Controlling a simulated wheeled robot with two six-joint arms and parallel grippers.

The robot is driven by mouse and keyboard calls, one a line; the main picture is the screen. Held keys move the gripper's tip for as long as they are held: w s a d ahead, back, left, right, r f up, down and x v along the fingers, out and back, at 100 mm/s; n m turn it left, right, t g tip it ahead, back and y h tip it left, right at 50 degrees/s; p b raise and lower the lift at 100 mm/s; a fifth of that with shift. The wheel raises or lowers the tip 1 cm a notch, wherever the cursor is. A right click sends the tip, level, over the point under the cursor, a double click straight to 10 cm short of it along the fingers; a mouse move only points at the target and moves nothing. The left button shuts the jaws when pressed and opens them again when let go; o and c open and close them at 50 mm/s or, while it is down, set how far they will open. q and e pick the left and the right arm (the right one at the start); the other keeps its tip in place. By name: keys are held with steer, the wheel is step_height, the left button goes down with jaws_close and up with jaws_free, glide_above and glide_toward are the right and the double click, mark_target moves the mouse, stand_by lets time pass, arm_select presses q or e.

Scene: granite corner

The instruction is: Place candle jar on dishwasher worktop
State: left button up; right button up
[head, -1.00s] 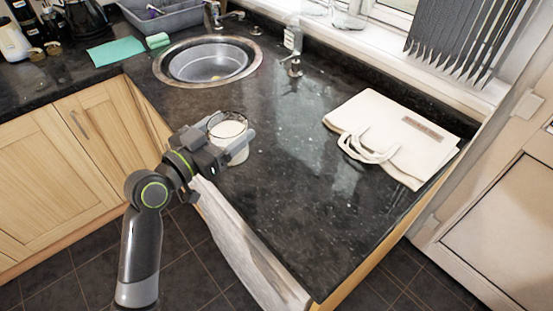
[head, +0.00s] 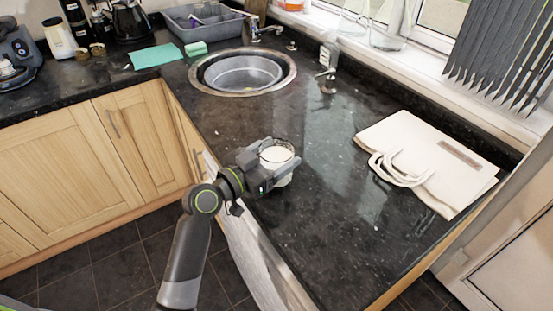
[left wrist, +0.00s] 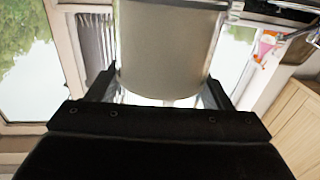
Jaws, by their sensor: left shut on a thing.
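The candle jar (head: 277,157) is clear glass with pale cream wax. My left gripper (head: 274,177) is shut on it, with the fingers around its sides. In the left wrist view the jar (left wrist: 168,45) fills the upper middle between the two fingers (left wrist: 160,92). The jar is at the front left part of the dark granite worktop (head: 320,235); I cannot tell whether its base touches the surface. The dishwasher front (head: 245,250) shows as a pale panel below the worktop edge. My right gripper is not in view.
A cream tote bag (head: 430,160) lies flat on the right of the worktop. A round sink with a metal bowl (head: 243,73) is behind, with a tap (head: 258,30) and a soap dispenser (head: 327,60) near it. The worktop between jar and bag is clear.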

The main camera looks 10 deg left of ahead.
arm_select(q)
steer(key=shift+f, duration=0.6)
steer(key=shift+f, duration=0.2)
steer(key=o, duration=1.2)
steer(key=shift+r, duration=0.1)
